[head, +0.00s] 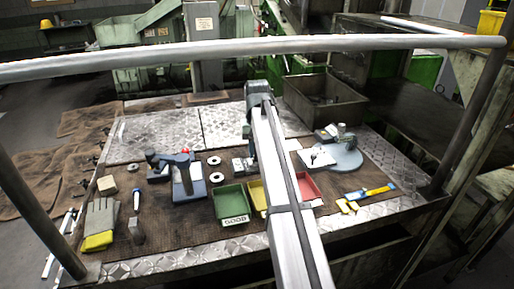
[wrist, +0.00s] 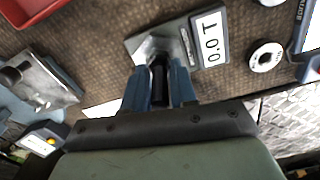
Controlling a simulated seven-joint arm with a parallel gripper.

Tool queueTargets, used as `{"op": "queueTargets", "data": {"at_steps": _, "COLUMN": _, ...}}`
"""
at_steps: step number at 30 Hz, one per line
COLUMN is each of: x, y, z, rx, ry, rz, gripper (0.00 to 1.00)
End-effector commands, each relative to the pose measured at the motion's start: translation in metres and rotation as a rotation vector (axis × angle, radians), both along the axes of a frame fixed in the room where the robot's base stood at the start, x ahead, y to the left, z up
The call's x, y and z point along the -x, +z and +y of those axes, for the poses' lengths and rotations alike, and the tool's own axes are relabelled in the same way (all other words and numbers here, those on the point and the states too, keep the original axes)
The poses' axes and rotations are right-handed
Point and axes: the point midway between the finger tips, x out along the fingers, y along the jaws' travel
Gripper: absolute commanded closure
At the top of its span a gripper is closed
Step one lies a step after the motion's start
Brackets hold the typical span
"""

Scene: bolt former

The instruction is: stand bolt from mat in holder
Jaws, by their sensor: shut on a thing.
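My gripper (wrist: 159,88) has two blue fingers shut on a dark bolt (wrist: 159,76), of which only a short dark length shows between them. Just beyond the fingertips is a dark grey metal block with a bright recess, seemingly the holder (wrist: 180,42), with a white label. I cannot tell whether the bolt touches it or sits in it. In the head view the labelled block (head: 238,166) is small and partly behind my arm. The brown mat (wrist: 110,45) lies under it.
Green (head: 231,204) and red (head: 308,187) trays stand in front, with a yellow one partly behind my arm. Metal rings (head: 215,161), a blue-based tool (head: 188,182) and a glove (head: 101,222) lie left. A round-based device (head: 342,157) stands right. A rail (head: 250,48) crosses the view.

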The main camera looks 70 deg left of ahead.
Motion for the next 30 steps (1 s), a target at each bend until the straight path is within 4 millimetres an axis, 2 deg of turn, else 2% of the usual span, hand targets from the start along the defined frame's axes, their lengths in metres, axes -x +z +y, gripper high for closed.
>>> {"op": "queueTargets", "data": {"at_steps": 30, "x": 0.0000, "y": -0.0052, "z": -0.0001, "rx": 0.000, "ry": 0.000, "rz": 0.000, "gripper": 1.00}}
